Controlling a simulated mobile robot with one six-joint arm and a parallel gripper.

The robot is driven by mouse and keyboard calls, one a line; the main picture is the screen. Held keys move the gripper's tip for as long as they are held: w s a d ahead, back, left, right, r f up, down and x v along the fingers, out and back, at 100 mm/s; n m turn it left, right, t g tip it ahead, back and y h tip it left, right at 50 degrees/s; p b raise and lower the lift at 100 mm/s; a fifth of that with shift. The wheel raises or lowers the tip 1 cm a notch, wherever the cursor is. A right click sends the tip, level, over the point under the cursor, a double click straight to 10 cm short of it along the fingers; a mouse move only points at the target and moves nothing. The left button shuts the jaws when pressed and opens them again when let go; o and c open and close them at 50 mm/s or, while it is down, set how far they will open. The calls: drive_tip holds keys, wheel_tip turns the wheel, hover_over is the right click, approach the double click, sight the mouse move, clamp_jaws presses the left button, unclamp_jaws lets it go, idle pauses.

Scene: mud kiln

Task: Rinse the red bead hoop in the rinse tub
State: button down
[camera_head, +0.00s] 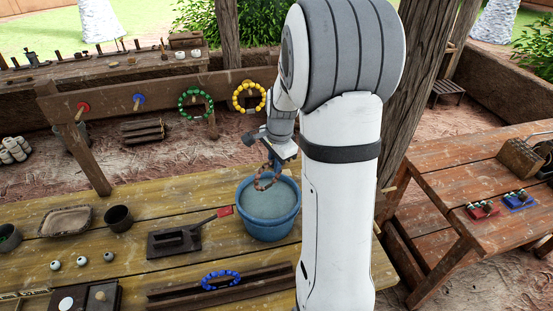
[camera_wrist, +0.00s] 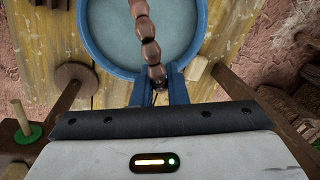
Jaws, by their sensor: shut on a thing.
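My gripper (camera_head: 274,157) is shut on a bead hoop (camera_head: 267,178), which hangs from the fingertips. Its beads look brown or dull red, as if coated with mud. In the wrist view the beads (camera_wrist: 150,50) run up from between my blue fingers (camera_wrist: 158,88). The blue rinse tub (camera_head: 268,234) stands on the yellow plank table, filled with grey-blue water. The hoop is over the tub's far part; I cannot tell whether its lower edge touches the water. The tub also shows below the hoop in the wrist view (camera_wrist: 87,30).
A blue bead hoop (camera_head: 220,280) lies on a wooden rack at the table's front. A dark tool block (camera_head: 174,241) with a red-tipped handle is left of the tub. Green (camera_head: 196,104) and yellow (camera_head: 249,96) hoops hang on the back rail, beside red and blue pegs.

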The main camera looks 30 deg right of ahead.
wheel_tip(320, 180, down, 13)
drive_tip(key=b, duration=0.9)
drive_tip(key=shift+f, duration=0.2)
drive_tip(key=shift+r, duration=0.4)
drive_tip(key=shift+f, duration=0.25)
idle(1.1)
drive_tip(key=shift+r, duration=0.25)
drive_tip(key=shift+f, duration=0.25)
drive_tip(key=shift+f, duration=0.15)
idle(0.3)
drive_tip(key=shift+r, duration=0.4)
idle(0.3)
